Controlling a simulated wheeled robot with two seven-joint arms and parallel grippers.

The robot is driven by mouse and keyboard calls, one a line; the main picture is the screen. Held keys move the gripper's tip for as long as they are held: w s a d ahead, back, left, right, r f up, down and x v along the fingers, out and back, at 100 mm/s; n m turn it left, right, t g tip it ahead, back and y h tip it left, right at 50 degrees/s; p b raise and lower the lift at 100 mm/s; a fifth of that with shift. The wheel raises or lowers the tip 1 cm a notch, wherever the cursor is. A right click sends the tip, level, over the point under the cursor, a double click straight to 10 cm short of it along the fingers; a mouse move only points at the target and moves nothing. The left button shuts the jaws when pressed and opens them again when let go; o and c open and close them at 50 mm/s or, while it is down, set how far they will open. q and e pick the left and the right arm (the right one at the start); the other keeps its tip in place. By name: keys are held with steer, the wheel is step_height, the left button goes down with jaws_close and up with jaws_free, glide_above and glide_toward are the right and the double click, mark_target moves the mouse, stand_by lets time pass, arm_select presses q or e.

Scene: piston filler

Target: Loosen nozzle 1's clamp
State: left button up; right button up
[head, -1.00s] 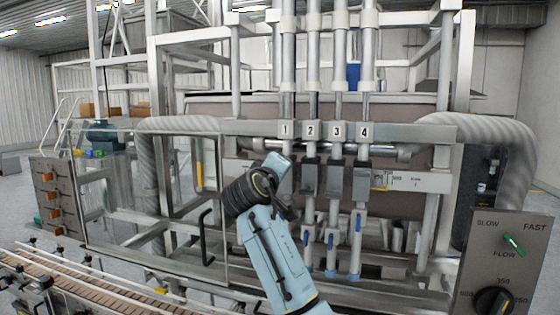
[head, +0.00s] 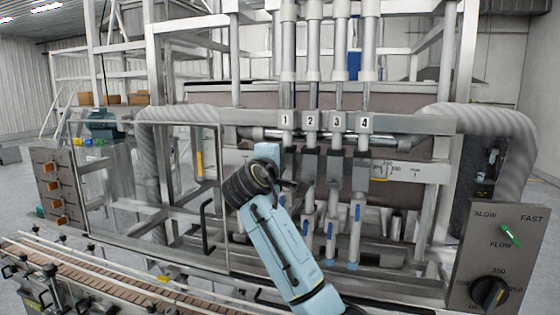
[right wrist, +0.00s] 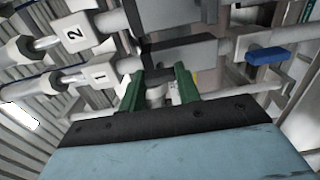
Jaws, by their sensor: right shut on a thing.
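Nozzle 1 is the leftmost of the numbered vertical tubes, under its white label 1 (head: 286,119). The label also shows in the right wrist view (right wrist: 100,74). A dark grey clamp block (right wrist: 185,52) sits on nozzle 1's line there. My right gripper (right wrist: 160,86) has two green fingers reaching to this block, shut on a small part at the clamp that is mostly hidden between them. In the head view my right wrist covers the fingers and much of nozzle 1's clamp. My left gripper is not in view.
Nozzles 2, 3 and 4 (head: 363,120) stand close on the right, with dark blocks and blue handles (head: 356,212). A control panel (head: 497,262) stands at right front. A conveyor (head: 110,285) runs along the left front. A clear guard frame (head: 221,190) is left of my arm.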

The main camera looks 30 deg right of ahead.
stand_by(0.3)
steer(key=o, duration=1)
steer(key=b+v, duration=0.4)
steer(key=v, duration=0.9)
steer(key=shift+s+a, duration=0.15)
